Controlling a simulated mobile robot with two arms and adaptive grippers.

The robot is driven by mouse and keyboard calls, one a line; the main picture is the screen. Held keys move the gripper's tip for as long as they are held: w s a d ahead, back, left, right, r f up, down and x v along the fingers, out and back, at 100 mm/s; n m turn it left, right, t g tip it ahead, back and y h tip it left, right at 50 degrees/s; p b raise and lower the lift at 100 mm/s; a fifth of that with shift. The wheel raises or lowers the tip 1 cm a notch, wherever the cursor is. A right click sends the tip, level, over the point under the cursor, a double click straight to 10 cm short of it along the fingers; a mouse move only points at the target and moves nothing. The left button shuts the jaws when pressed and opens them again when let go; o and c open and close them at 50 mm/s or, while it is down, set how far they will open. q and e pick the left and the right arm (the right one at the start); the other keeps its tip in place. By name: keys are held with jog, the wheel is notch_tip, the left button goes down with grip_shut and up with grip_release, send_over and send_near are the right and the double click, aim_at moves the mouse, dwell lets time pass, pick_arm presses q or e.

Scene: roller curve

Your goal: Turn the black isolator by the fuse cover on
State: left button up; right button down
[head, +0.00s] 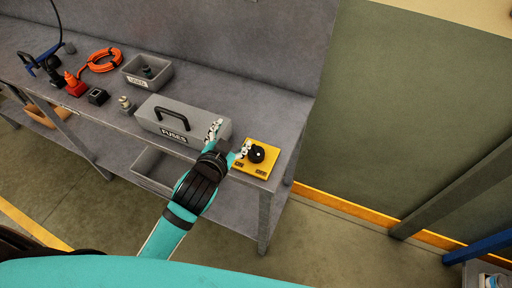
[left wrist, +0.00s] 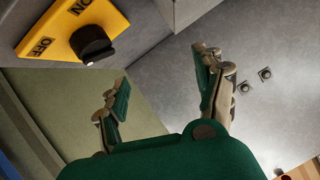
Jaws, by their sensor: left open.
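The black isolator knob (head: 257,154) sits on a yellow plate (head: 248,168) at the right end of the bench. In the left wrist view the knob (left wrist: 92,45) is at the upper left, and its plate (left wrist: 62,32) carries the words ON and OFF. I cannot tell for sure which word the knob points at. The grey fuse cover (head: 195,118), labelled FUSES and with a black handle, lies left of the plate. My left gripper (head: 231,138) is open and empty, between the cover and the knob, with one finger close beside the knob. Contact is unclear. My right gripper is out of view.
A grey bin (head: 160,77), a small pale fitting (head: 125,104), a black block (head: 97,96), an orange cable coil (head: 101,60) and a red plug (head: 73,84) stand further left. A wall rises behind the bench.

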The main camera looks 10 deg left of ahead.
pick_arm(q)
jog(key=w+d+r+m+t+h, duration=0.3)
jog(key=d+r, duration=0.2)
jog(key=r, duration=0.3)
jog(key=w+d+r+m+t+h, duration=0.3)
jog(key=d+r, duration=0.1)
jog(key=r, duration=0.4)
jog(key=s+d+r+m+g+h, duration=0.4)
jog(key=d+r+m+h, duration=0.55)
jog(key=m+h, duration=0.3)
jog(key=s+d+f+m+g+h, duration=0.1)
jog(key=s+d+m+g, duration=0.3)
jog(key=m+g, duration=0.3)
jog(key=s+d+m+g+h, duration=0.1)
jog(key=s+d+m+g, duration=0.2)
jog(key=d+m+g, duration=0.35)
jog(key=m+g+y+p, duration=0.15)
jog(key=m+y, duration=0.65)
jog(key=y, duration=1.3)
send_over(256, 150)
notch_tip(256, 150, down, 16)
notch_tip(256, 150, down, 15)
jog(key=p, duration=0.4)
jog(key=shift+p, duration=0.4)
jog(key=shift+f, duration=0.75)
